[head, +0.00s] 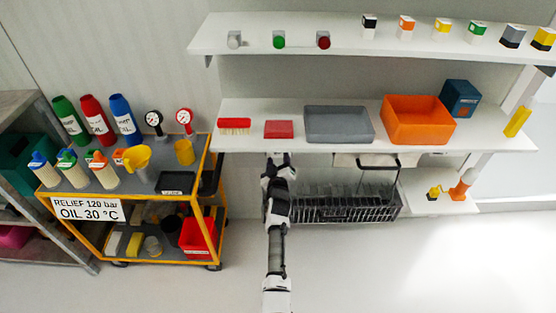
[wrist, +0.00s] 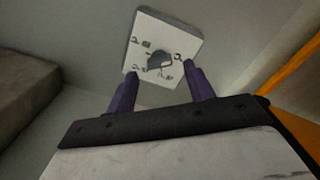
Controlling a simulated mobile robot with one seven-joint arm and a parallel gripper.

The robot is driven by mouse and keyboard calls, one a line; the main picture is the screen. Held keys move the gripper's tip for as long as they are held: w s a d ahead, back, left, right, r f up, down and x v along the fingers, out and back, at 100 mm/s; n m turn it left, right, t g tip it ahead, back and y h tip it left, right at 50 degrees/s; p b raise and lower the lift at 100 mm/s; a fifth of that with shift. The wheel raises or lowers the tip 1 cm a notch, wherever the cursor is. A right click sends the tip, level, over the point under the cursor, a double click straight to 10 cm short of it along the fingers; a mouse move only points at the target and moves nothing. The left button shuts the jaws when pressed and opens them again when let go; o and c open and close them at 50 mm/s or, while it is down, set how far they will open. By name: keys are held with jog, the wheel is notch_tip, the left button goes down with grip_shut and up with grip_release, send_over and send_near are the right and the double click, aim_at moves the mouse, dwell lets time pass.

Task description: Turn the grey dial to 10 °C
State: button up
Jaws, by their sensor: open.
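In the wrist view a grey dial (wrist: 160,62) sits in the middle of a white square plate (wrist: 181,41), which appears tilted. Small dark marks stand around the dial; they are too small to read, and I cannot tell its setting. My gripper (wrist: 160,70) is open, with its two purple fingers pointing toward the plate and the dial showing between and beyond their tips. I cannot tell how far the fingertips are from the dial. In the head view my gripper (head: 279,158) is just below the front edge of the lower shelf; I cannot make out the dial there.
The lower shelf (head: 290,143) holds a brush, a red tray (head: 279,129), a grey tray (head: 338,124) and an orange bin (head: 418,119). A wire rack (head: 345,208) is right of my arm. A yellow cart (head: 135,235) at left bears a sign (head: 87,209) reading "RELIEF 120 bar OIL 30 °C".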

jog(key=shift+w, duration=1)
jog(key=c, duration=1)
